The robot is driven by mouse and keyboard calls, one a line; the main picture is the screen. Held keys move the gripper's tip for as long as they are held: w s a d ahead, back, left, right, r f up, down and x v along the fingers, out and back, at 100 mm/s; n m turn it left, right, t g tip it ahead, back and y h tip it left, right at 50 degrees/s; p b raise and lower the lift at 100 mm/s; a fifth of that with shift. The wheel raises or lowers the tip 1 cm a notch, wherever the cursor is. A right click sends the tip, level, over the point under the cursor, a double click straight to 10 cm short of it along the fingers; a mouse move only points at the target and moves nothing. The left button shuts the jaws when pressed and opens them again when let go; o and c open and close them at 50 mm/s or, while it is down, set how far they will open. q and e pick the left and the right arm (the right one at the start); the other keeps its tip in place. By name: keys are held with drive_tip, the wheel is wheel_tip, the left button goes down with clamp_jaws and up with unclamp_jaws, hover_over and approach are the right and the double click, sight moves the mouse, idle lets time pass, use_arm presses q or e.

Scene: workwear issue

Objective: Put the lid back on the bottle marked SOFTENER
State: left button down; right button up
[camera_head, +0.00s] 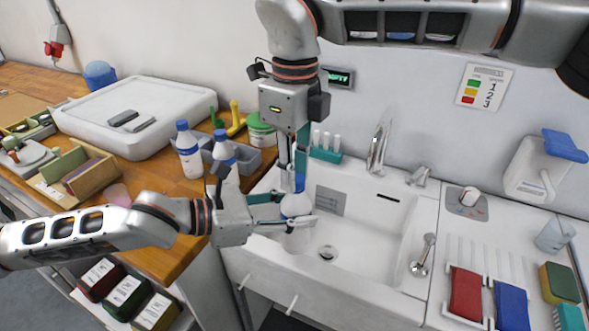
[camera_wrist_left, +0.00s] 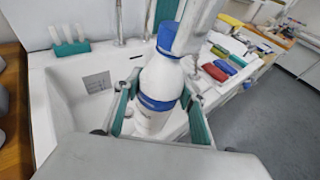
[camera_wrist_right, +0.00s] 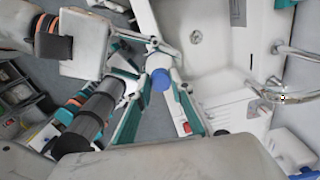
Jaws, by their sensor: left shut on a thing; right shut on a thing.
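A white bottle (camera_head: 296,206) with a blue band is held over the sink by my left gripper (camera_head: 292,217). In the left wrist view the bottle (camera_wrist_left: 160,82) stands between the left fingers, slightly tilted in the picture; its name is not readable. A blue lid (camera_wrist_left: 172,40) is at the top of its neck, and it also shows in the right wrist view (camera_wrist_right: 160,80). My right gripper (camera_head: 298,178) comes down from above, shut on the lid. I cannot tell whether the lid is seated or just over the neck.
The white sink (camera_head: 350,240) lies below, with a tap (camera_head: 379,145) behind. Red and blue cloths (camera_head: 466,294) lie at right.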

drive_tip(key=m, duration=0.8)
drive_tip(key=shift+w+d+m, duration=0.1)
drive_tip(key=shift+m, duration=0.2)
drive_tip(key=m, duration=0.3)
drive_tip(key=shift+m, duration=0.3)
drive_tip(key=m, duration=0.4)
drive_tip(key=shift+d+m, duration=0.1)
drive_tip(key=shift+m, duration=0.2)
drive_tip(key=o, duration=0.7)
drive_tip(key=shift+o, duration=0.2)
wheel_tip(320, 180, up, 12)
